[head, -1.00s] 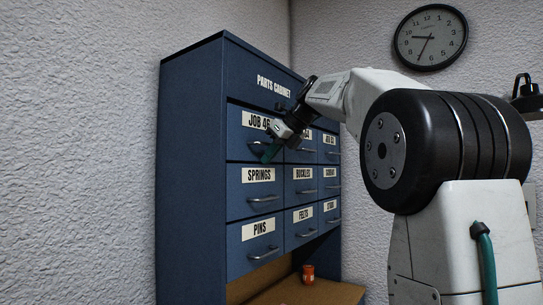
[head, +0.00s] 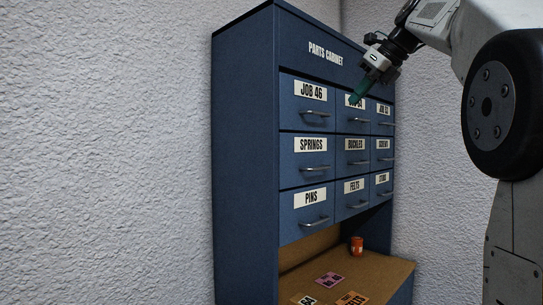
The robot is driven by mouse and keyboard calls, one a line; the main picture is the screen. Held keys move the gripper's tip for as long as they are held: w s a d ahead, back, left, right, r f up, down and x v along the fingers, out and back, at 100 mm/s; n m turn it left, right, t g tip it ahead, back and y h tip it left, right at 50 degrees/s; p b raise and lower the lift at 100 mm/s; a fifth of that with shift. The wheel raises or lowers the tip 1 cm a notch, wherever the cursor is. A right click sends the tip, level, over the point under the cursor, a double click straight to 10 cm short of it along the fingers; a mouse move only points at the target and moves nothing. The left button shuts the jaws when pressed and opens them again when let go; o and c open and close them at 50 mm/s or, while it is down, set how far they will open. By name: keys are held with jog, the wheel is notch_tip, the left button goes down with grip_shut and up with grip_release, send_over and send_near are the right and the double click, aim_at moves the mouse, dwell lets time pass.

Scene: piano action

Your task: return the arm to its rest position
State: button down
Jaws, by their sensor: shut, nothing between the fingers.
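My gripper (head: 357,98) is at the upper right of the head view, with dark green fingers pointing down and left. The fingers are shut and hold nothing. It appears in front of the top middle drawer (head: 351,122) of the blue parts cabinet (head: 245,150) and partly covers that drawer's label. Whether it touches the drawer front I cannot tell; it looks apart. My white and black arm reaches in from the right edge.
All the cabinet drawers look shut, including JOB 46 (head: 311,118), SPRINGS (head: 312,172) and PINS (head: 313,224). On the brown shelf (head: 385,270) below stand an orange container (head: 356,245), a purple card (head: 330,279) and other label cards. Textured walls close off the left and back.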

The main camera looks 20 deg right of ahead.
notch_tip(320, 180, down, 7)
jog(key=d+n+g, duration=0.1)
jog(key=d+n, duration=0.1)
jog(key=n, duration=0.5)
jog(key=s+a+f+n+g+h, duration=0.1)
jog(key=s+a+f+n, duration=0.1)
jog(key=a+f+n, duration=0.3)
jog(key=s+a+f+n+g, duration=0.1)
jog(key=s+f+n+g, duration=0.15)
jog(key=f, duration=0.45)
jog(key=s+a+f+n+g+h, duration=0.1)
jog(key=s+a+f+n, duration=0.7)
jog(key=s+f, duration=0.3)
jog(key=s+a+f+n+g+h, duration=0.1)
jog(key=s+a+f+n, duration=0.8)
jog(key=f, duration=0.5)
jog(key=shift+s+a+f, duration=0.15)
jog(key=shift+s+a, duration=0.05)
jog(key=shift+s, duration=0.75)
jog(key=c, duration=2.1)
grip_release()
jog(key=shift+n+g, duration=0.25)
jog(key=shift+c, duration=0.2)
